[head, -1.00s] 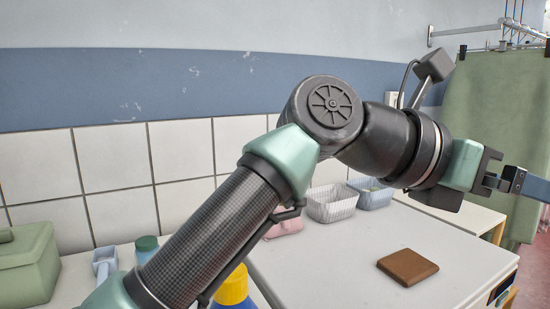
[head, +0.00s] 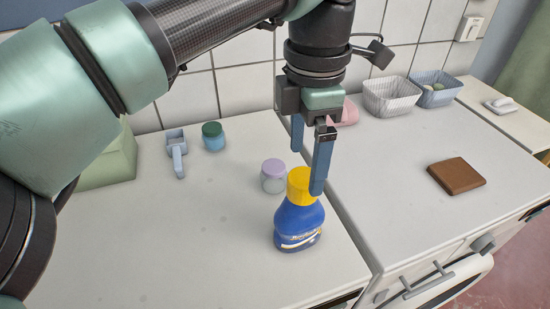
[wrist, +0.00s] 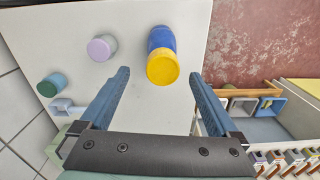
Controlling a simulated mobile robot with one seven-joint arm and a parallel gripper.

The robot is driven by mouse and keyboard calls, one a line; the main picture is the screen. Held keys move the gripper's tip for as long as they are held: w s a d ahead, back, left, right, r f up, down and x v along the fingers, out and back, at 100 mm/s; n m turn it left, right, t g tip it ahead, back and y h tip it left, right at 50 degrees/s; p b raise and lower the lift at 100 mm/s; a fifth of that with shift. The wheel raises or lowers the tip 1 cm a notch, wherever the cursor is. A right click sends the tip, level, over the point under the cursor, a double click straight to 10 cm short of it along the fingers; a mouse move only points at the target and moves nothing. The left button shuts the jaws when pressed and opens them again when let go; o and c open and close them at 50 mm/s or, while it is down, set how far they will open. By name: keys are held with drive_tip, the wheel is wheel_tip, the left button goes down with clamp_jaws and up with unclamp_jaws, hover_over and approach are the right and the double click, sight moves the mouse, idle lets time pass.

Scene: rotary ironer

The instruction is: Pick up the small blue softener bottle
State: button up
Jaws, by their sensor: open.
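The small blue softener bottle (head: 298,222) with a yellow cap stands upright on the white top, near the seam between two units. In the wrist view the bottle (wrist: 161,40) shows cap-first, beyond and roughly between the fingertips. My gripper (head: 308,170) is open and empty, pointing down, just behind and above the bottle; one finger overlaps the cap's right edge in the head view. In the wrist view the two blue fingers of my gripper (wrist: 160,74) are spread wide. I cannot tell whether a finger touches the cap.
A lilac-lidded jar (head: 273,176) stands close behind-left of the bottle. A green-lidded jar (head: 213,137), a pale blue scoop (head: 177,152) and a green box (head: 108,165) are farther left. A brown block (head: 457,176) and two baskets (head: 391,97) (head: 436,91) lie right. The front left top is clear.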

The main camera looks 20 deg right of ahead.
sight(305, 177)
drive_tip(key=shift+s+f+p, duration=0.2)
drive_tip(key=shift+f+p, duration=0.3)
drive_tip(key=shift+f, duration=2.45)
clamp_jaws()
drive_tip(key=shift+r, duration=0.1)
